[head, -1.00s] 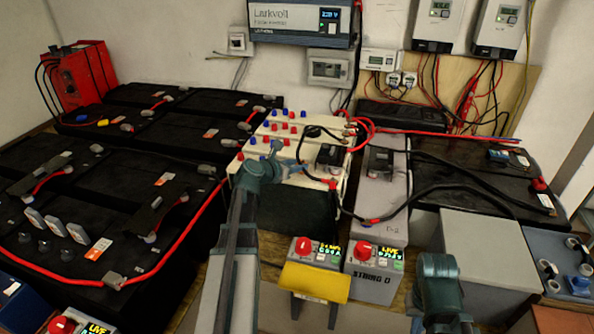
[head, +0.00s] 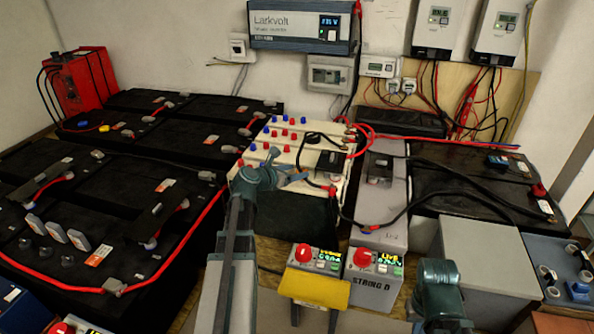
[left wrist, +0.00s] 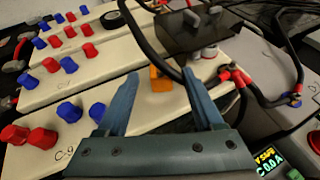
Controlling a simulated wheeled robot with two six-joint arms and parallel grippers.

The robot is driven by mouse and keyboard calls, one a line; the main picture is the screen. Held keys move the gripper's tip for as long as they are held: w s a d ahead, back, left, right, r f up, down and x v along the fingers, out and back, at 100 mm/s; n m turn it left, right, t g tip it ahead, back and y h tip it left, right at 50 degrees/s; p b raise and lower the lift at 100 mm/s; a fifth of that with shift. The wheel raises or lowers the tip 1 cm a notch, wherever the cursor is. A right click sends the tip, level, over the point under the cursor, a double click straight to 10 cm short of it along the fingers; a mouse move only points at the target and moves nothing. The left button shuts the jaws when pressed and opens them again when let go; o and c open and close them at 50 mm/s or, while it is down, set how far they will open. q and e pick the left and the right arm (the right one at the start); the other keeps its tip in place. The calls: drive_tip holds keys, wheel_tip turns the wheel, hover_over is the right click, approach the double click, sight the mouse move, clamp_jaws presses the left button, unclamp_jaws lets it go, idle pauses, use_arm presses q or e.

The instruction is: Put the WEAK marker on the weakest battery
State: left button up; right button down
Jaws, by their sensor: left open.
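My left gripper (head: 300,176) is open over the cream batteries (head: 290,143) in the middle. In the left wrist view its two fingers (left wrist: 160,85) stand apart, with a small orange block (left wrist: 160,79) between their tips, on or just above a cream battery top (left wrist: 85,130). I cannot tell whether a finger touches the block, nor read any word on it. Red and blue caps sit in rows on these batteries. A grey battery (head: 368,228) stands to their right. Of my right arm only a teal joint shows at the lower right; its fingers are not seen.
Black batteries (head: 120,185) with red cables fill the left. Two small meter boxes with red knobs (head: 304,254) (head: 362,258) stand in front, with a yellow plate (head: 315,287) below one. Black cables (head: 400,208) loop on the right near a grey box (head: 485,255).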

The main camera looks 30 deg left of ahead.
use_arm(q)
drive_tip(key=p+v, duration=0.3)
drive_tip(key=v, duration=0.7)
drive_tip(key=shift+s, duration=0.3)
drive_tip(key=shift+r, duration=0.1)
drive_tip(key=s+d+f+m+g+h, duration=0.2)
drive_tip(key=d+f+m+g, duration=0.25)
drive_tip(key=d+m, duration=0.65)
drive_tip(key=s+d+f+m+g+h, duration=0.1)
drive_tip(key=d+f+m+g, duration=0.55)
drive_tip(key=d, duration=0.85)
drive_tip(key=s+d+f+m+g+y, duration=0.1)
drive_tip(key=s+d+m+y, duration=0.2)
drive_tip(key=m, duration=0.7)
drive_tip(key=s+d+f+m+g+y, duration=0.1)
drive_tip(key=s+d+m+y, duration=0.2)
drive_tip(key=s+d+m, duration=0.5)
drive_tip(key=shift+s+f+m+g, duration=0.2)
drive_tip(key=shift+s+m+g, duration=0.1)
drive_tip(key=shift+s+m, duration=0.85)
drive_tip(key=shift+w+d+p, duration=0.15)
drive_tip(key=shift+p, duration=0.15)
